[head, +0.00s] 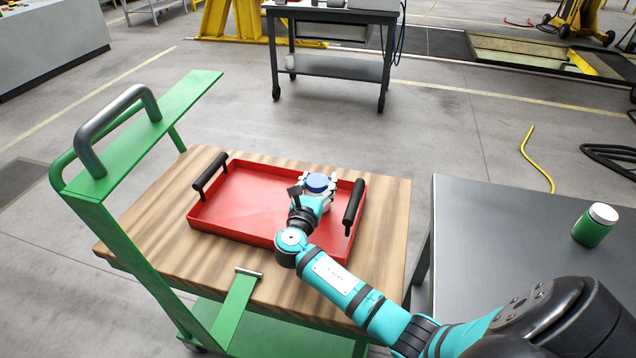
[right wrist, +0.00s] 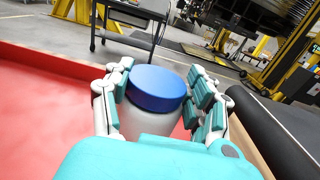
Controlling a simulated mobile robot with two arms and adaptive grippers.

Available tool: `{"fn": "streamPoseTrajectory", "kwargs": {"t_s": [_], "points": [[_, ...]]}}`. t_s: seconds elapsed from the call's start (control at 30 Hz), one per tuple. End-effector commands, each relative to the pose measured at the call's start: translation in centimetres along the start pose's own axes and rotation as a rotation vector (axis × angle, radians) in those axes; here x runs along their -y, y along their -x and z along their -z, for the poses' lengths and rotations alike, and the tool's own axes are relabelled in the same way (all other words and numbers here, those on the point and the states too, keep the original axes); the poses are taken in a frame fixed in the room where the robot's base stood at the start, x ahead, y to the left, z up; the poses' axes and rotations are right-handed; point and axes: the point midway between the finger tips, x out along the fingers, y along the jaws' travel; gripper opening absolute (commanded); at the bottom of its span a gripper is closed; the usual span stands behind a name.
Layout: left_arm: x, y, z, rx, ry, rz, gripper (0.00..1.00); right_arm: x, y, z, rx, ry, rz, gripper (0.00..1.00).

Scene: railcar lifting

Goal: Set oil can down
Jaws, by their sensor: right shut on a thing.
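My right gripper (head: 321,191) is shut on a white can with a blue lid (head: 317,183), which I take to be the oil can. In the right wrist view the gripper's fingers (right wrist: 160,95) close around the sides of the can (right wrist: 154,92), and it looks roughly upright. It is over the right part of a red tray (head: 245,205), near the far side and the right handle. The hand hides the can's base, so I cannot tell whether it touches the tray floor. My left gripper is not in view.
The tray has two black handles and lies on a wooden-topped green cart (head: 384,215) with a grey push handle (head: 110,125). The tray's left part is empty. A grey table (head: 500,250) at right bears a green jar with a white lid (head: 594,226). A dark workbench (head: 335,68) stands behind.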

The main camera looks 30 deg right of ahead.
Motion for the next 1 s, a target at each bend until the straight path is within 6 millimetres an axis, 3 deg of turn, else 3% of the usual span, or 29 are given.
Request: {"fn": "streamPoseTrajectory", "kwargs": {"t_s": [0.23, 0.27, 0.43, 0.77, 1.0], "points": [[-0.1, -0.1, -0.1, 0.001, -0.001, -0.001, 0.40, 0.0, 0.0, 0.1, 0.002, -0.001, 0.000, 0.11], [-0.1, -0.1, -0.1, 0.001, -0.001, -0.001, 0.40, 0.0, 0.0, 0.2, 0.000, 0.000, 0.000, 0.58], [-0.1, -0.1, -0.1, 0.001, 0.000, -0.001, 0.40, 0.0, 0.0, 0.2, 0.000, 0.000, 0.001, 0.80], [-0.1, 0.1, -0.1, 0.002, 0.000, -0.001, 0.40, 0.0, 0.0, -0.2, 0.001, -0.001, 0.001, 0.80], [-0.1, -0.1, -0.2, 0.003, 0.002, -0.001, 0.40, 0.0, 3.8, 0.1, -0.003, -0.002, -0.002, 0.80]]}}
